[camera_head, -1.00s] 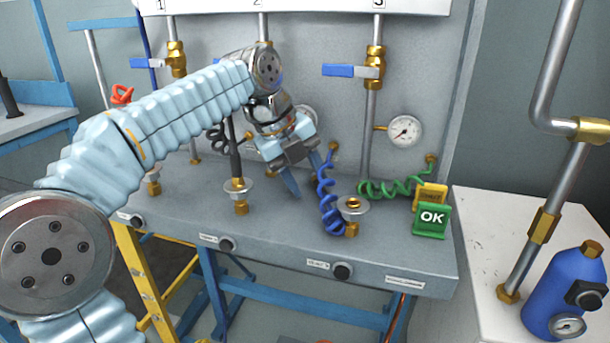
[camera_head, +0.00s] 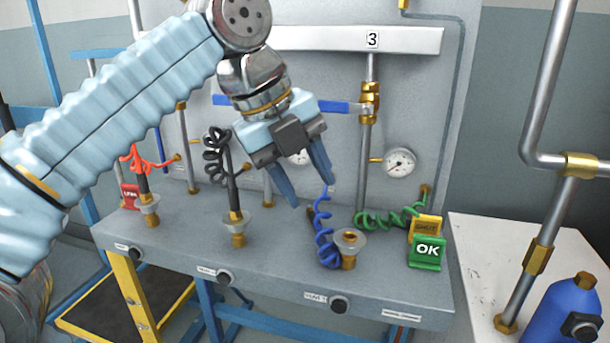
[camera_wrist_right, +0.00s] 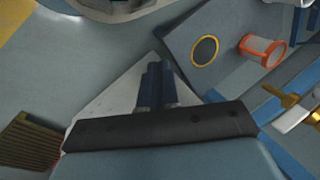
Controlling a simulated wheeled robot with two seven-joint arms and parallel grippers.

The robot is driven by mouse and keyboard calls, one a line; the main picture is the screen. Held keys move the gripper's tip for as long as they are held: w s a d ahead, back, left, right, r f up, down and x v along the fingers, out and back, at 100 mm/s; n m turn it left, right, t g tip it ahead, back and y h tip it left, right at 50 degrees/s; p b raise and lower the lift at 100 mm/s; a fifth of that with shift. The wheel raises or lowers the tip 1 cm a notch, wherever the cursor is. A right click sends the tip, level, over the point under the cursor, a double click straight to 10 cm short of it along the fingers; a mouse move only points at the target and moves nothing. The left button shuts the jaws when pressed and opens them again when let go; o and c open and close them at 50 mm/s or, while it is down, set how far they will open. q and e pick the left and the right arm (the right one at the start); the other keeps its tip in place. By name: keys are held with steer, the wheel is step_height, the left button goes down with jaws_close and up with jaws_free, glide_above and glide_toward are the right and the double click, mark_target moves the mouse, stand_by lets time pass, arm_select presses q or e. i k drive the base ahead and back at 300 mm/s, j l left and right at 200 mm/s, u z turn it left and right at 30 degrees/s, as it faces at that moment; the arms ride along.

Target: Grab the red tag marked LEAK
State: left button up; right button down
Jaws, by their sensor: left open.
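The red tag (camera_head: 130,196) stands at the left end of the grey bench top in the head view, beside the leftmost fitting. Its lettering is small and blurred but looks like LEAK. My left gripper (camera_head: 311,193) is open and empty, fingers pointing down, above the bench near the blue coiled hose. It is well to the right of the red tag and apart from it. In the right wrist view, my right gripper (camera_wrist_right: 158,82) has its two blue fingers together with nothing seen between them. The red tag is not seen there.
A green OK tag (camera_head: 427,251) and a yellow tag (camera_head: 426,226) stand at the bench's right end. Upright fittings (camera_head: 237,227) and coiled red, black, blue (camera_head: 324,238) and green hoses line the bench. A blue bottle (camera_head: 562,312) stands at the far right.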

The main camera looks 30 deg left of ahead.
mark_target(131, 192)
steer(key=k, duration=1)
